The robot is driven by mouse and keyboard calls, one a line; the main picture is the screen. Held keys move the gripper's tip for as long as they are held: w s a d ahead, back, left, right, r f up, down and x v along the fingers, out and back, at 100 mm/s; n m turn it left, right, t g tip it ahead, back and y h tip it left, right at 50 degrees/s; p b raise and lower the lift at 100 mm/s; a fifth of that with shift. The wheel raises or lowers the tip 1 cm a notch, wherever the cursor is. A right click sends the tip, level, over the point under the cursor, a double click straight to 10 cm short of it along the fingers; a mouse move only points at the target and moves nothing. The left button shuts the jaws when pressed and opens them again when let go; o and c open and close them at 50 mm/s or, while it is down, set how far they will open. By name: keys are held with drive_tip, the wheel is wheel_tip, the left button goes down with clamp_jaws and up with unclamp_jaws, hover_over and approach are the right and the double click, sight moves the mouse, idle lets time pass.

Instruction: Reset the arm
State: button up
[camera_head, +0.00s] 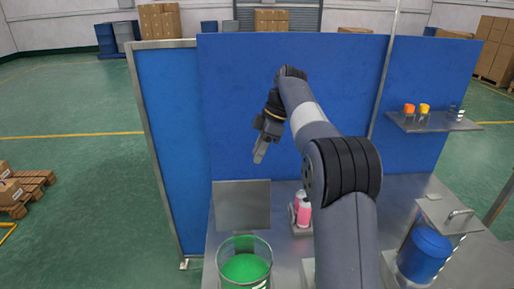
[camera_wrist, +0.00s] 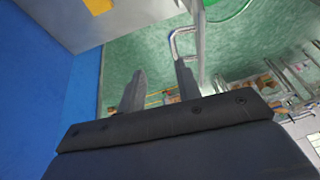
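My arm rises from the lower right of the head view and bends over the workbench. My gripper (camera_head: 261,152) hangs at its end, in front of the blue back panel (camera_head: 235,75), well above the bench and pointing down. In the wrist view the two fingers of my gripper (camera_wrist: 159,75) stand apart with a clear gap. Nothing is between them. The gripper touches nothing that I can see.
On the steel bench (camera_head: 225,222) stand a green-filled container (camera_head: 245,267), a pink-and-white can (camera_head: 303,212), partly hidden by my arm, and a blue drum (camera_head: 425,255). A shelf (camera_head: 440,124) at right holds small orange and yellow items. Air around my gripper is clear.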

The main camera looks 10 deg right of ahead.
drive_tip(key=x, duration=0.6)
idle(0.4)
